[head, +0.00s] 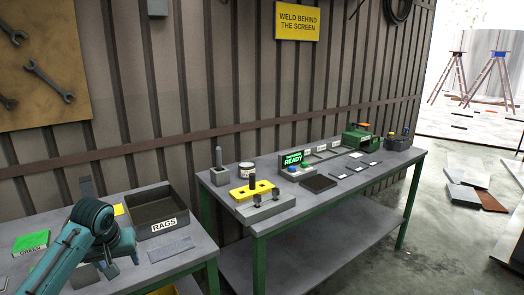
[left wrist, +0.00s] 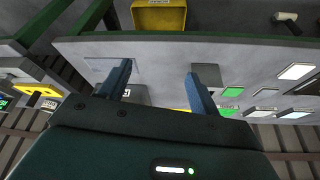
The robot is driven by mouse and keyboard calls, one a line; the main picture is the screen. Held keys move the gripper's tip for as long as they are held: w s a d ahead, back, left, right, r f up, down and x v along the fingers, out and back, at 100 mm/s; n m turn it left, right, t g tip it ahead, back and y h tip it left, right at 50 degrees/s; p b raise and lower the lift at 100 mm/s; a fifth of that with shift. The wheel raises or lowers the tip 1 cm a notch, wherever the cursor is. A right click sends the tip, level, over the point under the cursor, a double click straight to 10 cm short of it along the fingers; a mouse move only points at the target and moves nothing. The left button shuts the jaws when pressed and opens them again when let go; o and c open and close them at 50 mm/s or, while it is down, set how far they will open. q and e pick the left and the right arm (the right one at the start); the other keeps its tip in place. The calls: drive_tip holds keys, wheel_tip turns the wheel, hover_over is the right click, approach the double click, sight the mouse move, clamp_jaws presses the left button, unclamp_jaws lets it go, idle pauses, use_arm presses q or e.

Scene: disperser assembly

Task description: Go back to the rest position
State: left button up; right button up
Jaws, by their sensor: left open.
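My left gripper (head: 110,268) is at the lower left of the head view, above the front part of the left grey table (head: 190,252), on my teal arm. In the left wrist view my left gripper (left wrist: 160,86) shows its two blue fingers spread apart with nothing between them. The table surface lies beyond the fingers. My right gripper is in neither view.
The right workbench (head: 310,207) holds a yellow fixture (head: 253,192), a READY screen (head: 292,158) and a green machine (head: 356,137).

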use_arm(q)
drive_tip(key=s+d+f+m+t+h, duration=0.1)
drive_tip(key=s+d+f+m, duration=0.1)
drive_tip(key=s+d+f, duration=0.5)
drive_tip(key=s+d+f+m+t+h, duration=0.1)
drive_tip(key=d+f+m, duration=0.3)
drive_tip(key=f, duration=0.6)
drive_tip(key=s+d+f+m+t+h, duration=0.1)
drive_tip(key=s+d+f+t, duration=0.1)
drive_tip(key=s+d, duration=0.4)
drive_tip(key=s+d+f+t+h, duration=0.1)
drive_tip(key=s+d+f, duration=0.1)
drive_tip(key=s+d, duration=0.4)
drive_tip(key=s, duration=0.5)
drive_tip(key=shift+s+d+m+t+h, duration=0.15)
drive_tip(key=shift+d+m+t+h, duration=0.25)
drive_tip(key=shift+f, duration=0.1)
